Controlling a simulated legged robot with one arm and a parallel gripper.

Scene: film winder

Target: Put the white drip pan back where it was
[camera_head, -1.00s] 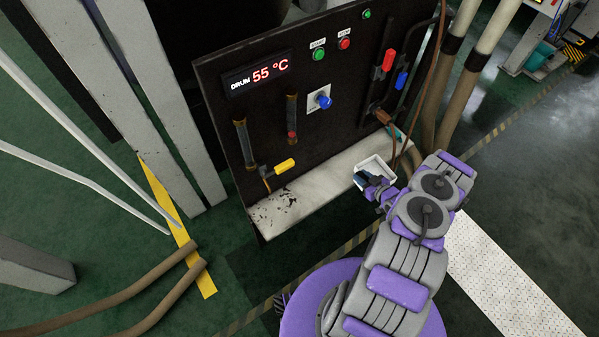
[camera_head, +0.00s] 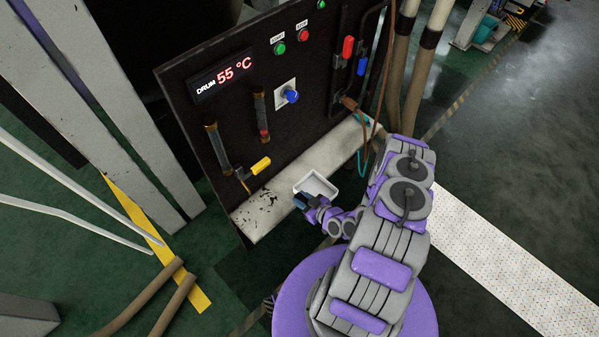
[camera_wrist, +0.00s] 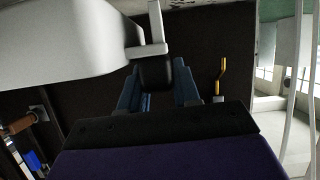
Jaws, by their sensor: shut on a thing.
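The white drip pan (camera_head: 318,183) is a small open-topped tray near the front of the pale ledge (camera_head: 262,212) below the control panel. It looks empty in the head view. My gripper (camera_head: 305,201) is shut on it at its near left side. In the wrist view my gripper (camera_wrist: 155,84) has its blue fingers closed around a handle part of the drip pan (camera_wrist: 70,48), whose white body fills the upper left. I cannot tell whether the pan touches the ledge or is above it.
The black panel (camera_head: 225,120) carries a display reading 55 °C, buttons and a blue knob. A yellow-handled valve (camera_head: 260,166) is left of the pan. A brown hose and teal cable (camera_head: 362,130) hang to the right. The ledge between valve and pan is bare.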

